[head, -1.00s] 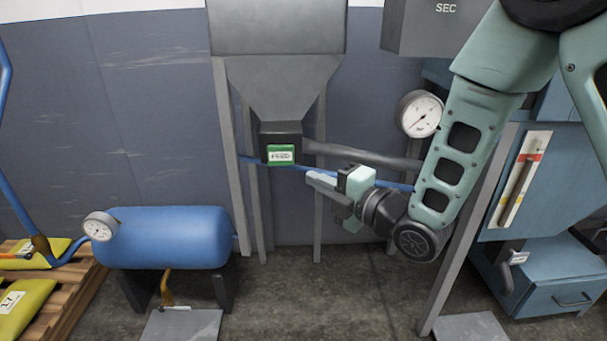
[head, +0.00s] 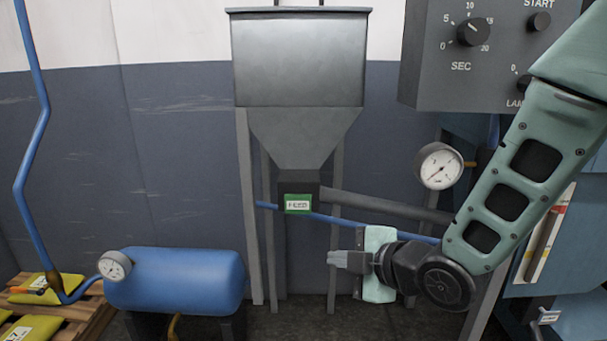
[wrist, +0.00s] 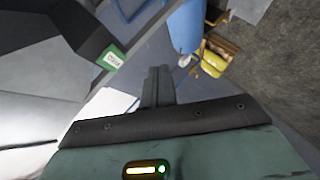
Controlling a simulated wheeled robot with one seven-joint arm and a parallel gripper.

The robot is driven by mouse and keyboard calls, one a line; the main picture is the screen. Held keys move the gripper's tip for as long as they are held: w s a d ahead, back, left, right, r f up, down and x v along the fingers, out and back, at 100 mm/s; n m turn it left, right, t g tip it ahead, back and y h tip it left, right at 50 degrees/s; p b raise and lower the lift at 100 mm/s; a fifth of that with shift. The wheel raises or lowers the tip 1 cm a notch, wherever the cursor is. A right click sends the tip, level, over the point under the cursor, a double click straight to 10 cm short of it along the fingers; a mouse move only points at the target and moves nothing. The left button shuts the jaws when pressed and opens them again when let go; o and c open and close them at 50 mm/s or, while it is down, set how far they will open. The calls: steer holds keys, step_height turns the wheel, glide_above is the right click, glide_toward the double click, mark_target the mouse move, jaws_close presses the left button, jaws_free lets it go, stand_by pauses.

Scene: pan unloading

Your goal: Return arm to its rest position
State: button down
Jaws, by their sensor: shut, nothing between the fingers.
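My gripper (head: 338,260) is in the lower middle right of the head view, pointing left, with its fingers together and nothing in them. It is below the feeder outlet with the green label (head: 298,204) and apart from it. My arm runs from it up to the right edge. In the wrist view my gripper's fingers (wrist: 158,84) are closed side by side, and the green label also shows there (wrist: 113,58), up and left of them.
The grey hopper (head: 298,60) stands on thin legs behind my gripper. A blue tank (head: 175,280) with a gauge is at lower left, beside a pallet with yellow bags (head: 35,328). A control box (head: 490,55) and a gauge (head: 439,166) are at right, close to my arm.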

steer(key=s+d+m+g+h, duration=0.35)
steer(key=s+m+g, duration=0.2)
steer(key=s, duration=0.65)
steer(key=s+d+m+g+h, duration=0.35)
steer(key=s+m, duration=0.35)
steer(key=s, duration=0.5)
step_height(320, 180, up, 23)
steer(key=p, duration=2.2)
steer(key=shift+a+g+h, duration=0.15)
steer(key=shift+g+h, duration=0.15)
steer(key=shift+g, duration=0.1)
steer(key=shift+s+m, duration=0.1)
steer(key=shift+m, duration=0.15)
